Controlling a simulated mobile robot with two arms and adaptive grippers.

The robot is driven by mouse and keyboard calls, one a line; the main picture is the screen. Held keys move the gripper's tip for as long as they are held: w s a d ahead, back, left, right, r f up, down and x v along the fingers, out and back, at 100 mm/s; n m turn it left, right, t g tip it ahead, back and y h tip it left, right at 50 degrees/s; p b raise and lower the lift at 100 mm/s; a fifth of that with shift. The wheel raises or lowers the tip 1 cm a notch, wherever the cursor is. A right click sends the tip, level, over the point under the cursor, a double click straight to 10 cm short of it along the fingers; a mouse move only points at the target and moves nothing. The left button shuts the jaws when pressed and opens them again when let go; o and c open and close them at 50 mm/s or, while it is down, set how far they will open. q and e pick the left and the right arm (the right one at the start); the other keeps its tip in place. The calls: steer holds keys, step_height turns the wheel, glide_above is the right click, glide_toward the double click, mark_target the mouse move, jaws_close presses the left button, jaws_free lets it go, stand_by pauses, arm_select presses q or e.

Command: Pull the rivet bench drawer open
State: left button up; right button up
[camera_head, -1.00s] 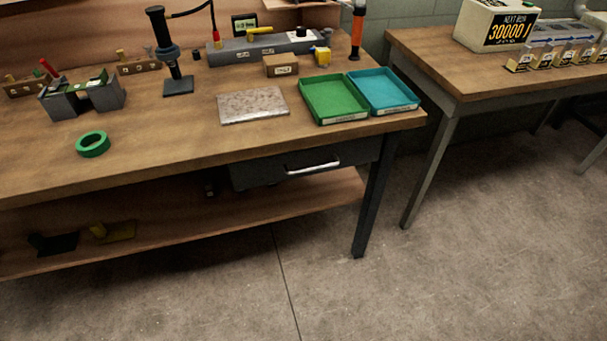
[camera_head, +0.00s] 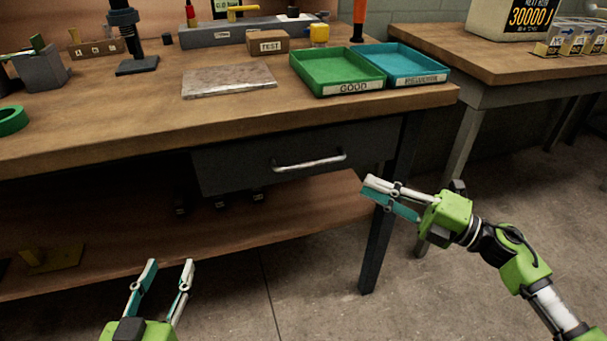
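The rivet bench drawer (camera_head: 235,166) is a dark grey box under the wooden bench top, with its front flush below the edge. It looks shut. Its silver bar handle (camera_head: 309,163) runs across the right half of the front. My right gripper (camera_head: 367,192) is to the right of and below the handle, pointing left, apart from it and empty. Its two fingers are a little apart. My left gripper (camera_head: 170,266) is low at the bottom left, pointing up, with its fingers spread and nothing between them.
The bench top (camera_head: 130,112) holds a green tray (camera_head: 335,72), a teal tray (camera_head: 405,64) and a speckled plate (camera_head: 229,80). A lower shelf (camera_head: 130,225) runs beneath the drawer. A dark bench leg (camera_head: 377,250) stands behind my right gripper. The floor in front is clear.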

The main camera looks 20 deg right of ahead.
mark_target(314, 164)
arm_select(q)
steer(key=shift+w+d+r+t+h+b, duration=0.15)
steer(key=shift+r+t, duration=0.35)
steer(key=shift+r, duration=0.6)
steer(key=shift+d+r+t+h+b, duration=0.2)
steer(key=shift+r+t, duration=0.3)
steer(key=shift+r, duration=0.55)
arm_select(e)
steer(key=shift+x, duration=6.95)
steer(key=shift+s+a, duration=0.1)
steer(key=shift+s, duration=0.1)
steer(key=shift+c, duration=0.3)
jaws_close()
